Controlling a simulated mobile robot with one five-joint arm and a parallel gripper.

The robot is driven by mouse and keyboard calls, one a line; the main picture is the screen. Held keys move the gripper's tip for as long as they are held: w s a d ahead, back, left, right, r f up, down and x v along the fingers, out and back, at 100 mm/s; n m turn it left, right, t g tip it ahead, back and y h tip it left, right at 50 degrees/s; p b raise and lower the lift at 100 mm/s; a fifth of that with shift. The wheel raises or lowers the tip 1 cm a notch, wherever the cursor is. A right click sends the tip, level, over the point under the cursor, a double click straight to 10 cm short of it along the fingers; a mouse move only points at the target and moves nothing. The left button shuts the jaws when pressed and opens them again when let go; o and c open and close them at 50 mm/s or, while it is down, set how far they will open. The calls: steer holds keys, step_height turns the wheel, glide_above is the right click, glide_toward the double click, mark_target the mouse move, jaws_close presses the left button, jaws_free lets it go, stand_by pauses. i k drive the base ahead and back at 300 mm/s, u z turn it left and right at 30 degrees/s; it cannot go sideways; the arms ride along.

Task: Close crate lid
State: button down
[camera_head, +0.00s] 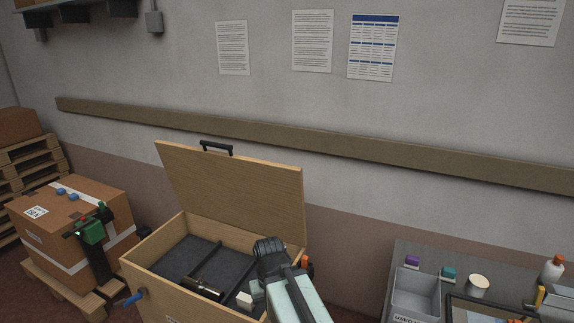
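The wooden crate (150,286) stands low in the middle of the view. Its lid (230,192) stands open, leaning up and back along the far side, with a black handle (216,147) on its top edge. Inside are a dark grey lining, black dividers and a few small items. My gripper (268,246) is in front of the crate's right part, with the pale arm behind it at the bottom. It is below the lid's right side and covers part of the crate's opening. Its fingers cannot be made out clearly, and contact with the lid cannot be seen.
A cardboard box (75,220) on a pallet stands left of the crate, with a green and black tool by it. A grey table (425,256) with a grey bin (414,293) and several small items is at right. The wall with a wooden rail (330,140) is behind.

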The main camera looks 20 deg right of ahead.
mark_target(263, 197)
steer(key=z, duration=0.05)
steer(key=i, duration=0.95)
steer(key=u, duration=0.1)
